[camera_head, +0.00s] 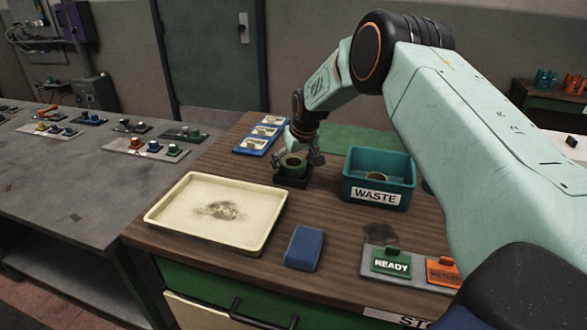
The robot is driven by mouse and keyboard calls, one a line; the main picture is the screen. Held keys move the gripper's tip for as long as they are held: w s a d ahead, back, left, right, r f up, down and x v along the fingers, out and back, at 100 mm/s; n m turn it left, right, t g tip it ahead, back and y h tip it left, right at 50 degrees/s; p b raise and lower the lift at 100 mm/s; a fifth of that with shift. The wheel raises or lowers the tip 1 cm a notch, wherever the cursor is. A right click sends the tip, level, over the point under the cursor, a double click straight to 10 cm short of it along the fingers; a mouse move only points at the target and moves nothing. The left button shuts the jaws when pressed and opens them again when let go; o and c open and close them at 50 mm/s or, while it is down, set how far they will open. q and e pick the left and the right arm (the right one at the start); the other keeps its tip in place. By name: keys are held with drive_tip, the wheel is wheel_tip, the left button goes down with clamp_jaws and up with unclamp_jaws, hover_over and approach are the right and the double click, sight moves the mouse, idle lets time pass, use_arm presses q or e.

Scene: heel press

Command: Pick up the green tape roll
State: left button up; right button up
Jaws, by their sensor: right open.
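The green tape roll (292,163) sits in a small dark holder (291,181) on the wooden worktop, left of the waste bin. My right gripper (305,158) is right at the roll, pointing down, with its fingers open around or beside it. I cannot tell whether the fingers touch the roll. My right arm comes in from the right and covers part of the worktop. My left gripper is not in view.
A teal WASTE bin (379,180) with a roll inside stands close to the right. A cream tray (165,213), a blue block (304,247) and READY (390,262) and RETURN (443,272) plates lie nearer. A blue strip (248,147) and green mat (352,136) lie behind.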

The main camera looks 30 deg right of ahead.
drive_tip(key=shift+a+r, duration=0.15)
drive_tip(key=shift+r, duration=0.05)
drive_tip(key=shift+d+f, duration=0.25)
drive_tip(key=shift+d, duration=0.15)
drive_tip(key=c, duration=0.4)
drive_tip(key=shift+a+r, duration=0.2)
drive_tip(key=shift+a, duration=0.1)
drive_tip(key=c, duration=0.7)
drive_tip(key=shift+d+f, duration=0.15)
drive_tip(key=shift+d, duration=0.1)
drive_tip(key=shift+c, duration=1.2)
drive_tip(key=shift+a+r, duration=0.1)
drive_tip(key=shift+r, duration=0.2)
wheel_tip(320, 180, up, 9)
